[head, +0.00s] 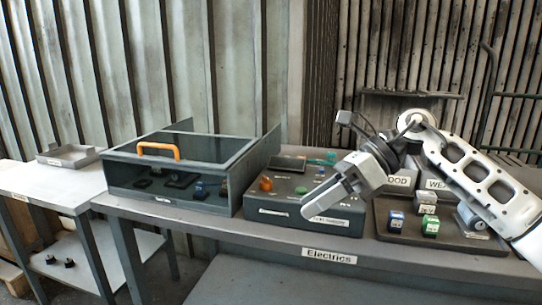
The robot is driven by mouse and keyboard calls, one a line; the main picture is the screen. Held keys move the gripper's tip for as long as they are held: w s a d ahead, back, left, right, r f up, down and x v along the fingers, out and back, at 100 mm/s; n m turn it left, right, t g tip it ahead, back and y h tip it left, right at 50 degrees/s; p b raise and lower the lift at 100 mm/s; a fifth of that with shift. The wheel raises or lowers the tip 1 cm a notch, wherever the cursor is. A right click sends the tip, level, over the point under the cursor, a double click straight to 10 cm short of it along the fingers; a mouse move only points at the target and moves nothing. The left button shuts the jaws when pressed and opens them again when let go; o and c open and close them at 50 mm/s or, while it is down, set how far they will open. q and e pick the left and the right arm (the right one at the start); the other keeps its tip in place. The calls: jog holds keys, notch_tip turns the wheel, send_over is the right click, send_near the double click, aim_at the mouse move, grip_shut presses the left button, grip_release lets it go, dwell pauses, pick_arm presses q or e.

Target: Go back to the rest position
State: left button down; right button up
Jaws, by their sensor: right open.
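My right arm comes in from the right, and its gripper (322,203) hangs in the air in front of the middle grey box (300,222). It points down and to the left, is open, and I see nothing between its fingers. It hides part of that box and its label. My left gripper is not in view.
A grey case (160,205) with a clear top and orange handle (158,150) stands left on the bench (230,240). A dark tray (450,243) with blue and green blocks lies under my right arm. A white side table (50,190) holds a shallow metal tray (68,156).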

jog(key=s+a+f+m+t+y, duration=0.25)
jog(key=s+a+m+y, duration=0.25)
jog(key=a+m+y, duration=0.45)
jog(key=s+d+f+m+t+h+p, duration=0.1)
jog(key=d+f+m+t+h, duration=0.6)
jog(key=m, duration=0.8)
jog(key=s+d+f+m+t+h+p, duration=0.1)
jog(key=d+f+m+t+h, duration=0.3)
jog(key=f+m+t, duration=0.8)
jog(key=s+d+f+m+g+h, duration=0.2)
jog(key=s+f+m+g+h, duration=0.1)
jog(key=s+f+m+g, duration=0.1)
jog(key=s+d+f+m+g+h, duration=0.2)
jog(key=s+f+m+g, duration=0.3)
jog(key=s+m, duration=0.3)
jog(key=shift+s+d+f+h, duration=0.35)
jog(key=shift+s+f+h, duration=0.1)
jog(key=shift+s+f, duration=0.5)
jog(key=shift+r, duration=0.1)
